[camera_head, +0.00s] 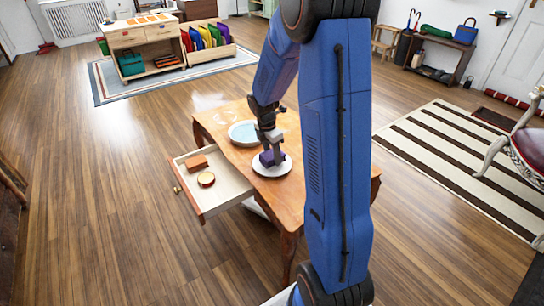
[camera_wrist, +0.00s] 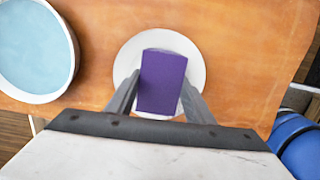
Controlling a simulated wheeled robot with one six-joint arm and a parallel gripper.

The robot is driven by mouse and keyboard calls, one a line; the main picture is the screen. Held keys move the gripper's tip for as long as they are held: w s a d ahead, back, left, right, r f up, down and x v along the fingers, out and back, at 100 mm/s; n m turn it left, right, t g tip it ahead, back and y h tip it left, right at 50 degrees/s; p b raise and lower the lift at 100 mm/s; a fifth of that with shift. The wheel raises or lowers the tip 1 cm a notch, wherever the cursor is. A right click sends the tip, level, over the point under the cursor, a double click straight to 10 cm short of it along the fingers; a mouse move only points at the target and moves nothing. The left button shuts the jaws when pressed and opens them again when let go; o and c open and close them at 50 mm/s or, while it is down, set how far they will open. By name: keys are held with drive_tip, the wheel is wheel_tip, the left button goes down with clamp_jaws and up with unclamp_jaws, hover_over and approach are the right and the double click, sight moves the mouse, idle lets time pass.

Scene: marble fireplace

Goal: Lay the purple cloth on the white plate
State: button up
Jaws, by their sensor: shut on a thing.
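The purple cloth (camera_wrist: 162,82) is a folded block held between the two fingers of my gripper (camera_wrist: 159,98). In the wrist view it is over the white plate (camera_wrist: 192,54), with the plate's rim showing around it. In the head view my gripper (camera_head: 271,150) points down at the plate (camera_head: 272,171), and the purple cloth (camera_head: 267,159) shows at its tips, on or just above the plate. I cannot tell whether the cloth touches the plate.
A bowl with a light blue inside (camera_head: 243,133) stands beside the plate on the wooden table (camera_head: 219,122). An open drawer (camera_head: 228,183) juts out at the left, holding an orange-brown block (camera_head: 196,163) and a round orange-brown item (camera_head: 206,179).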

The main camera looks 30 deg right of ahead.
sight(269, 155)
drive_tip(key=shift+f, duration=0.3)
drive_tip(key=shift+f, duration=0.35)
drive_tip(key=o, duration=1)
drive_tip(key=shift+r, duration=0.1)
wheel_tip(269, 155, up, 12)
drive_tip(key=a+f, duration=0.1)
drive_tip(key=a, duration=0.1)
drive_tip(key=s+a+r+m+t, duration=0.1)
drive_tip(key=s+a+r+m, duration=0.4)
drive_tip(key=s+r, duration=0.25)
drive_tip(key=s+a+r+m+t, duration=0.1)
drive_tip(key=s+a+m, duration=0.2)
drive_tip(key=s, duration=0.4)
drive_tip(key=s+a+r+m+t+y, duration=0.1)
drive_tip(key=s+a+r+m, duration=0.1)
drive_tip(key=s+m, duration=0.4)
drive_tip(key=s+a+r+m+t, duration=0.1)
drive_tip(key=s+a+m, duration=0.3)
drive_tip(key=s, duration=0.6)
drive_tip(key=shift+a+r+t+y, duration=0.25)
drive_tip(key=shift+a+t+y, duration=0.15)
drive_tip(key=shift+a, duration=0.1)
